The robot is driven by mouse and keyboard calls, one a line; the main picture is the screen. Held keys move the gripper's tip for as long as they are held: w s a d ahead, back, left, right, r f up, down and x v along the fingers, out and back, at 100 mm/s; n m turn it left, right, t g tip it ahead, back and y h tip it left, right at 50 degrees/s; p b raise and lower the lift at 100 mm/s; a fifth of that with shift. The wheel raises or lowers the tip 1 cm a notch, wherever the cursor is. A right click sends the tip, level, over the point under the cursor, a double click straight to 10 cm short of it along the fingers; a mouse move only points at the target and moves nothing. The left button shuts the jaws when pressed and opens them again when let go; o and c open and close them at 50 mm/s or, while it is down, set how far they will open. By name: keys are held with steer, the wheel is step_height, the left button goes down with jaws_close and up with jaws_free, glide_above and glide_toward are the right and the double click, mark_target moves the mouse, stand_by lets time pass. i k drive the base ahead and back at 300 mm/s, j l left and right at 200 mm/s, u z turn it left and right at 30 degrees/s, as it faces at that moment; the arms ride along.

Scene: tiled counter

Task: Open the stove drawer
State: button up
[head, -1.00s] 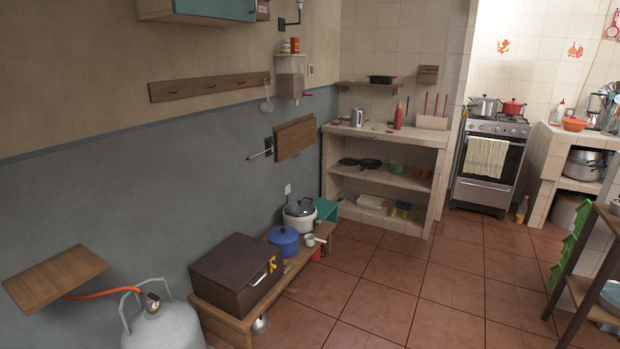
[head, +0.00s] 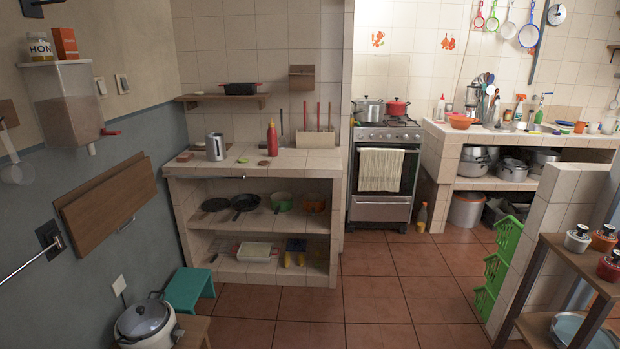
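The stove (head: 384,176) stands against the back wall, right of centre in the head view, between two tiled counters. A cream towel (head: 381,170) hangs over its oven door. Below the door is the stove drawer (head: 379,210), a silver panel near the floor, and it looks shut. A grey pot (head: 369,110) and a red pot (head: 397,107) sit on the stove top. My gripper is not in view.
Open tiled floor (head: 384,270) lies in front of the stove. A yellowish bottle (head: 422,217) stands on the floor right of the stove. Green crates (head: 497,265) and a wooden shelf stand (head: 590,262) are at the right. A teal stool (head: 187,288) and a white cooker (head: 148,322) are at lower left.

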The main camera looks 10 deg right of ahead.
mark_target(373, 208)
steer(key=i+z, duration=0.25)
steer(key=i, duration=1.65)
steer(key=i+z, duration=0.15)
steer(key=i, duration=1.8)
steer(key=i+l+u, duration=0.2)
steer(key=i+l, duration=0.2)
steer(key=i+l+u, duration=0.15)
steer(key=i+l, duration=0.25)
steer(key=i+l+u, duration=0.2)
steer(key=i+l, duration=0.15)
steer(key=l, duration=0.3)
